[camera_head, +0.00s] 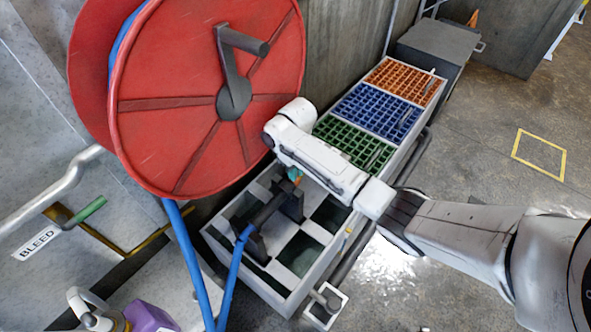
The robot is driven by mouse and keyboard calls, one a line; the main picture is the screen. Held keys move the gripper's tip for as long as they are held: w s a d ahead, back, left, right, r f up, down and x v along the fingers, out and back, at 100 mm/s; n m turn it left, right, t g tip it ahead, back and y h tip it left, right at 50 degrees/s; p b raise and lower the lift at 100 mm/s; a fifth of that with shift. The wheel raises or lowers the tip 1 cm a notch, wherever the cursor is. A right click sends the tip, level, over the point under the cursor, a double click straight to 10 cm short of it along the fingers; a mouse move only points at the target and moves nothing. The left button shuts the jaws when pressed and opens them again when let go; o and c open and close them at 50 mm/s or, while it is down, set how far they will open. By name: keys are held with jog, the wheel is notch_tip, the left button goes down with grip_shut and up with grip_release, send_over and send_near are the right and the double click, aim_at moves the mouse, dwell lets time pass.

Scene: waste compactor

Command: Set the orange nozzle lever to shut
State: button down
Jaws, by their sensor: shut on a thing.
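The black nozzle (268,208) lies in a dark cradle on the checkered top of the long bench, with the blue hose (234,268) running from its near end. A small piece of the orange lever (298,181) shows at the nozzle's far end, just below my white wrist. My gripper (293,174) is down at the lever, with only a small teal bit of it showing. It is shut on the orange lever. My wrist and forearm hide most of the fingers and the lever, so the lever's exact angle cannot be told.
A large red hose reel (200,130) with a dark crank (235,75) stands close on the left. Green (350,143), blue (375,108) and orange (403,78) grids fill the bench's far part. A green-handled BLEED lever (85,214) is at left. Open floor lies right.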

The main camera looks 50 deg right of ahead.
jog(key=shift+s+a+r+t+p, duration=0.2)
jog(key=shift+t+p, duration=0.2)
jog(key=shift+p, duration=0.5)
jog(key=shift+s+d+t+p, duration=0.15)
jog(key=shift+t+p, duration=0.15)
jog(key=shift+p, duration=0.15)
jog(key=shift+s+d+f+t+p, duration=0.1)
jog(key=shift+s+f+t+p, duration=0.25)
jog(key=shift+t, duration=0.35)
jog(key=shift+s+f+t+p, duration=0.15)
jog(key=shift+s+t+p, duration=0.25)
jog(key=shift+t, duration=0.3)
jog(key=c, duration=1.1)
grip_release()
jog(key=shift+r, duration=0.1)
jog(key=p+v, duration=0.1)
jog(key=v, duration=0.9)
jog(key=shift+d+r, duration=0.2)
jog(key=shift+r, duration=0.1)
